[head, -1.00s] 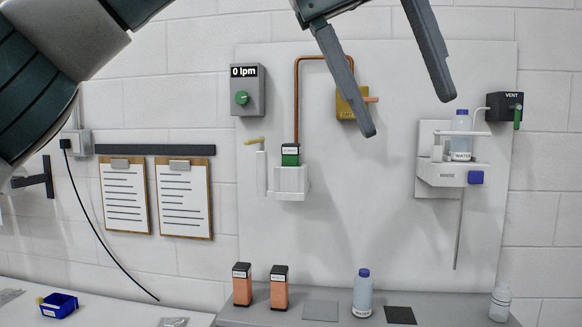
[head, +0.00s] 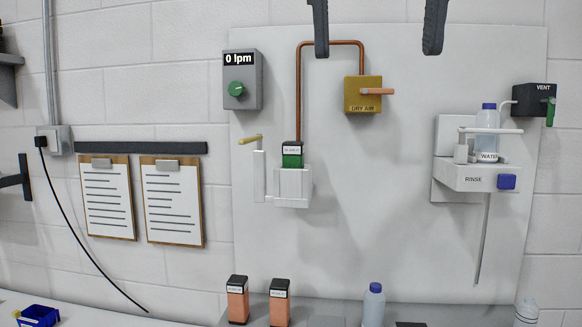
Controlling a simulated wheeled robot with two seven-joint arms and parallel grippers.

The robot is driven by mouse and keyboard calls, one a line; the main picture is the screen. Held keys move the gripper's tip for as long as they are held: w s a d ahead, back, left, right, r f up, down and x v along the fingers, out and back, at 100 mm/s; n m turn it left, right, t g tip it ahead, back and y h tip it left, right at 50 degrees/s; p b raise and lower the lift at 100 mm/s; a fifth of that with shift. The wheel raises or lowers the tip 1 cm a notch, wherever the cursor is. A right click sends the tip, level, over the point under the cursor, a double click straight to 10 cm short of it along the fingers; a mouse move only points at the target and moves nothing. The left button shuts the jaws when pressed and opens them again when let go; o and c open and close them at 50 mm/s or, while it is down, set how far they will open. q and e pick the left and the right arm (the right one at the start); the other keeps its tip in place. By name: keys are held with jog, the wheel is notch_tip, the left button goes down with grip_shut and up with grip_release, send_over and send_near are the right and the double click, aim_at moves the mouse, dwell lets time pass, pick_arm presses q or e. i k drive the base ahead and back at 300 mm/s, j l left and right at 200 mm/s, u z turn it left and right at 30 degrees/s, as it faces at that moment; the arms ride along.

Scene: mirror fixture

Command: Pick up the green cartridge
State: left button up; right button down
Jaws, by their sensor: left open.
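The green cartridge (head: 292,155) has a black top with a white label. It sits upright in a white holder (head: 292,187) on the wall panel, below the end of a copper pipe. A white bracket with a yellow lever (head: 250,139) stands just left of it. My left gripper (head: 378,50) shows only as two dark fingers at the top edge, apart and empty, above and to the right of the cartridge. The rest of that gripper is out of the picture. My right gripper is not in view.
A yellow DRY AIR valve (head: 363,94) and a grey flow box (head: 242,79) reading 0 lpm flank the copper pipe (head: 299,90). A RINSE station (head: 478,177) with a water bottle is at right. Two orange cartridges (head: 238,301) and a blue-capped bottle (head: 373,305) stand on the shelf below.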

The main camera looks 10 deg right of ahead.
aim_at(293, 152)
jog(key=i, duration=1.6)
